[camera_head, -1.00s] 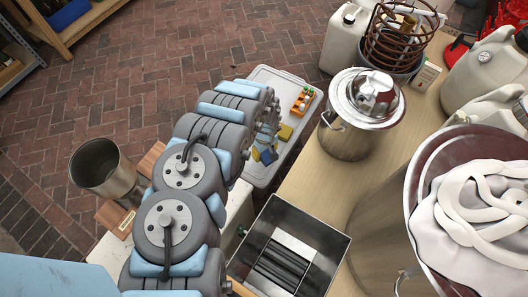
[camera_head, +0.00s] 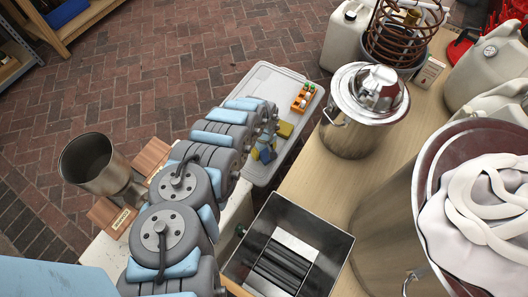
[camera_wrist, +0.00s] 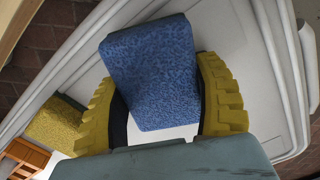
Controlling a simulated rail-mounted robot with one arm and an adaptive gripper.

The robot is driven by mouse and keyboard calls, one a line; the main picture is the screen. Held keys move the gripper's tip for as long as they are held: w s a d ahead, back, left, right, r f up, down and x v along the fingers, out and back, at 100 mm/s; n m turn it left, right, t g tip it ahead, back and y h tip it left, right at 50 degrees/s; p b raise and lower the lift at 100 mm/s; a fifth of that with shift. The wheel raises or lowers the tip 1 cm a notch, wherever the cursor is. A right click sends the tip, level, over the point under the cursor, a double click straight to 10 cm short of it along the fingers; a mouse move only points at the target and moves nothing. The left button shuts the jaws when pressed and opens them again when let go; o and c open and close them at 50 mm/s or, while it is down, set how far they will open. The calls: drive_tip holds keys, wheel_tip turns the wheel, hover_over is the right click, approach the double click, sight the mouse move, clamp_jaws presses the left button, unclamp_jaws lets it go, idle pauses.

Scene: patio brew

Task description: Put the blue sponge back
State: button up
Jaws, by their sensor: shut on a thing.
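A blue sponge (camera_wrist: 152,70) is between the yellow ribbed fingers of my gripper (camera_wrist: 162,108) in the wrist view. The fingers are shut on its sides. In the head view my gripper (camera_head: 262,153) is low over the grey tray (camera_head: 265,78), and the blue sponge (camera_head: 267,156) shows only as a small patch there. A yellow sponge (camera_head: 284,129) lies on the tray just beyond the gripper; it also shows at the left of the wrist view (camera_wrist: 54,122). Whether the blue sponge touches the tray is not clear.
An orange holder (camera_head: 303,97) with small items sits at the tray's far right. A lidded steel pot (camera_head: 352,130) stands on the wooden table (camera_head: 318,190) to the right. A square steel bin (camera_head: 325,240) is nearer. A steel cup (camera_head: 95,165) is at left.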

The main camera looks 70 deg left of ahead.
drive_tip(key=shift+a, duration=0.15)
drive_tip(key=o, duration=1.2)
drive_tip(key=shift+f, duration=0.1)
wheel_tip(320, 180, up, 12)
drive_tip(key=p, duration=0.4)
drive_tip(key=shift+p, duration=0.4)
drive_tip(key=shift+w, duration=0.1)
